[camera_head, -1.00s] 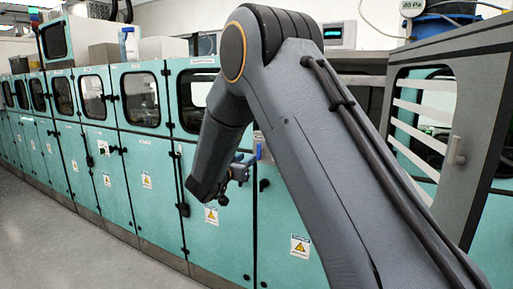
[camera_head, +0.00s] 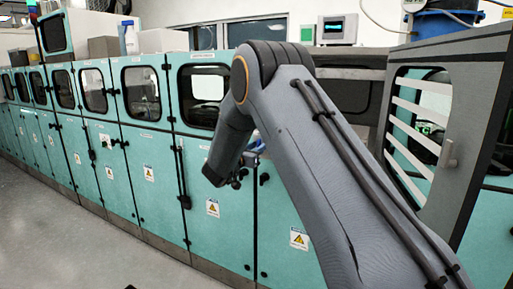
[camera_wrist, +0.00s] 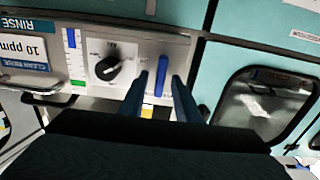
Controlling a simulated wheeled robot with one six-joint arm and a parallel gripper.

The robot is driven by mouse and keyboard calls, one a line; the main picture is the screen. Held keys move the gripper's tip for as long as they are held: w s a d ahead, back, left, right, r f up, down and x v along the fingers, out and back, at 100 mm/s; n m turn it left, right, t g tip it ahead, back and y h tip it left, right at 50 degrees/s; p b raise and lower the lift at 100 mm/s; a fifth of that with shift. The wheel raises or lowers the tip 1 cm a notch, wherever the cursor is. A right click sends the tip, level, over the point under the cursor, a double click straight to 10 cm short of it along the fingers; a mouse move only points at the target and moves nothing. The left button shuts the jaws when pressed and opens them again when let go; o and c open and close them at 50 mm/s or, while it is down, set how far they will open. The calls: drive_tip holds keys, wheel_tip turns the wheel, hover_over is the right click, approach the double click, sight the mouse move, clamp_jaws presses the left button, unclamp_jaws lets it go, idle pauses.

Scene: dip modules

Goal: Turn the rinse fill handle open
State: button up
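The rinse fill handle is a blue lever (camera_wrist: 160,77) on a pale panel (camera_wrist: 190,62), upright in the wrist view. My gripper (camera_wrist: 160,80) is open, with one blue finger on each side of the lever in the picture. Gaps show between lever and fingers; I cannot tell how deep the fingers reach past it. A black round knob (camera_wrist: 109,68) sits left of the lever. In the head view my gripper (camera_head: 243,172) is small and partly hidden by my arm, close to the teal cabinets; the lever cannot be made out there.
An upside-down RINSE label and a 10 ppm display (camera_wrist: 25,50) lie left of the knob, with a colored level strip (camera_wrist: 74,55). A cabinet window (camera_wrist: 262,105) is at the right. A grey slatted door (camera_head: 480,130) stands open right of my arm. Floor is free at left.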

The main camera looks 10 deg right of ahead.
clamp_jaws()
drive_tip(key=n+p, duration=0.1)
drive_tip(key=n, duration=0.5)
drive_tip(key=n+p, duration=0.2)
drive_tip(key=n, duration=0.4)
drive_tip(key=n+p, duration=0.1)
drive_tip(key=n, duration=0.5)
drive_tip(key=shift+w+a+f, duration=0.2)
drive_tip(key=shift+a+f, duration=0.1)
drive_tip(key=shift+f, duration=0.05)
idle(0.4)
